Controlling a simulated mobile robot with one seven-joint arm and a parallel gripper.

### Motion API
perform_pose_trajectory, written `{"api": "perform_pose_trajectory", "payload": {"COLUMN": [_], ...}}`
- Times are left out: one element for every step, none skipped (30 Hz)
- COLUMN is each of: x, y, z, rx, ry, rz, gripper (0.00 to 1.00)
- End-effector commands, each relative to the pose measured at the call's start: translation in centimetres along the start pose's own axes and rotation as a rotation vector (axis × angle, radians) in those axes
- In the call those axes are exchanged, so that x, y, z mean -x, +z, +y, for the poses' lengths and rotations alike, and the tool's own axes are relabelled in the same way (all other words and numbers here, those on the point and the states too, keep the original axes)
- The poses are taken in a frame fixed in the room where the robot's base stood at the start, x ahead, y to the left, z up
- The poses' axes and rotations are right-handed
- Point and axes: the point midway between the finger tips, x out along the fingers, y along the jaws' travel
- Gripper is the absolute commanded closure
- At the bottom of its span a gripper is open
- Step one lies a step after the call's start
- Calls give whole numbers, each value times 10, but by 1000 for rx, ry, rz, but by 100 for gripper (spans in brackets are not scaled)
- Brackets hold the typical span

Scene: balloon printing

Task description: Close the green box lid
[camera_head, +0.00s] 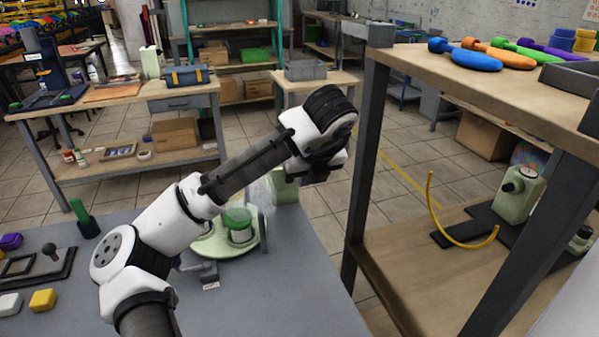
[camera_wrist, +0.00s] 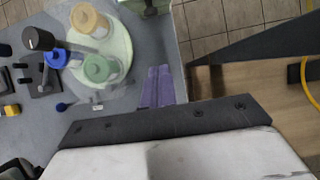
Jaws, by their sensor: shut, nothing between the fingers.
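A pale green box-like block (camera_head: 285,187) stands behind the round plate near the far table edge. A pale green part (camera_wrist: 148,5) is cut off at the top of the wrist view, and I cannot make out the lid's position. A pale green round plate (camera_head: 212,245) carries a green-topped pot (camera_head: 238,222); this pot (camera_wrist: 100,68) also shows in the wrist view.
A yellow pot (camera_wrist: 88,20) and a blue pot (camera_wrist: 55,57) share the plate area. A wooden shelf unit (camera_head: 430,75) stands close on the right, its post near my wrist. The front right of the grey table (camera_head: 285,300) is clear.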

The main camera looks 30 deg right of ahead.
Motion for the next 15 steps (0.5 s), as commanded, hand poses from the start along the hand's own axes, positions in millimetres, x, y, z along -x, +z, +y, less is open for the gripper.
{"api": "perform_pose_trajectory", "payload": {"x": [-9, -15, -23, -30, -36, -45, -52, -58, -66, -73, -79, -86, -84, -84, -86], "y": [0, 0, 0, 0, 0, 0, 0, 0, 0, 0, 0, 0, 9, 15, 20], "z": [0, 0, 1, 1, 1, 1, 1, 1, 1, 1, 1, 1, 1, 0, 0], "rx": [1, 2, 2, 2, 2, 3, 3, 2, 3, 3, 2, 2, 4, 3, 4], "ry": [1, 1, 2, 2, 2, 2, 3, 2, 2, 1, 2, 1, 2, 2, 1], "rz": [3, 4, 4, 3, 4, 4, 4, 4, 3, 3, 4, 3, -1, -1, -1], "gripper": [100, 100, 100, 100, 100, 100, 100, 100, 100, 100, 100, 100, 100, 100, 100]}}
